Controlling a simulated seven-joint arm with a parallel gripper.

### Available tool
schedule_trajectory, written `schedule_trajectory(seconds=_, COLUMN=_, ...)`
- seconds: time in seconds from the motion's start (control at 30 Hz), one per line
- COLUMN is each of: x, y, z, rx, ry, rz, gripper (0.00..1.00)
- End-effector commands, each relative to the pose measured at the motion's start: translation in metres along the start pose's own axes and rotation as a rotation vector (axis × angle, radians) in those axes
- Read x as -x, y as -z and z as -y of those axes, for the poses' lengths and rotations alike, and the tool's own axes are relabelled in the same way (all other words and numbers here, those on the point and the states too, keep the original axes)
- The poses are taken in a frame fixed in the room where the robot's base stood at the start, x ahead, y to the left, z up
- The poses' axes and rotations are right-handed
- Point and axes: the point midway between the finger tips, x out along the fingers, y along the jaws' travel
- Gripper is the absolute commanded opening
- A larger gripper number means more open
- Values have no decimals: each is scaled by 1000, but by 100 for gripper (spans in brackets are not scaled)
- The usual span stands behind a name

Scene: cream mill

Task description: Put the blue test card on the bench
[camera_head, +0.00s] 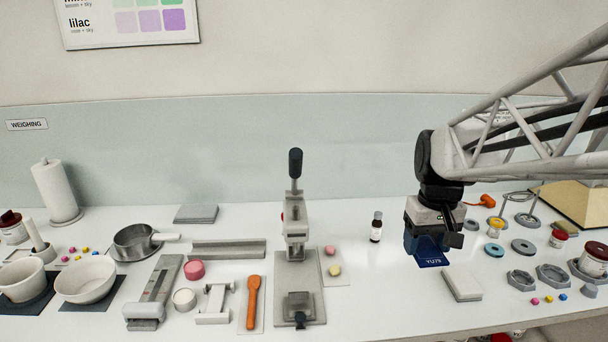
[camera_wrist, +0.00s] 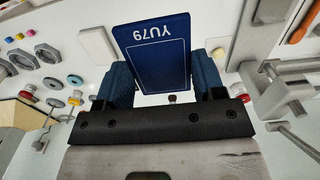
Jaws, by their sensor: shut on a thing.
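The blue test card (camera_head: 432,259), marked YU79, is in my gripper (camera_head: 428,243) above the right part of the bench (camera_head: 384,310). In the wrist view the card (camera_wrist: 155,58) sits between the two blue fingers of my gripper (camera_wrist: 165,85), with its lettering upside down. The gripper is shut on the card. The card appears clear of the bench, though the exact height is hard to tell. My gripper hides part of the card in the head view.
A white block (camera_head: 461,284) lies just in front of the card. A small dark bottle (camera_head: 376,228) stands to its left, and a lever press (camera_head: 297,240) further left. Grey nut-shaped parts (camera_head: 521,280) and rings lie to the right. The front bench between press and white block is bare.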

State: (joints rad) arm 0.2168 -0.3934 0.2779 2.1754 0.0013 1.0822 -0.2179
Motion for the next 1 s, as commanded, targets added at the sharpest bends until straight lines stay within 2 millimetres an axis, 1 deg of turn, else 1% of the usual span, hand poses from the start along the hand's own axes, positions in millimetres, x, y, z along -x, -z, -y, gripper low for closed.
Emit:
schedule_trajectory(seconds=0.03, x=-21, y=-1, z=0, rx=0, ry=1, rz=6, gripper=40)
schedule_trajectory(seconds=0.2, x=-84, y=-1, z=0, rx=0, ry=1, rz=6, gripper=40)
schedule_trajectory(seconds=0.3, x=-116, y=-1, z=0, rx=0, ry=1, rz=5, gripper=40)
schedule_trajectory(seconds=0.4, x=-141, y=0, z=0, rx=0, ry=1, rz=5, gripper=40)
schedule_trajectory(seconds=0.5, x=-158, y=0, z=0, rx=0, ry=0, rz=2, gripper=40)
schedule_trajectory(seconds=0.63, x=-169, y=0, z=0, rx=0, ry=0, rz=2, gripper=40)
schedule_trajectory(seconds=0.73, x=-172, y=0, z=0, rx=0, ry=0, rz=0, gripper=40)
schedule_trajectory(seconds=1.0, x=-171, y=0, z=0, rx=0, ry=0, rz=0, gripper=40)
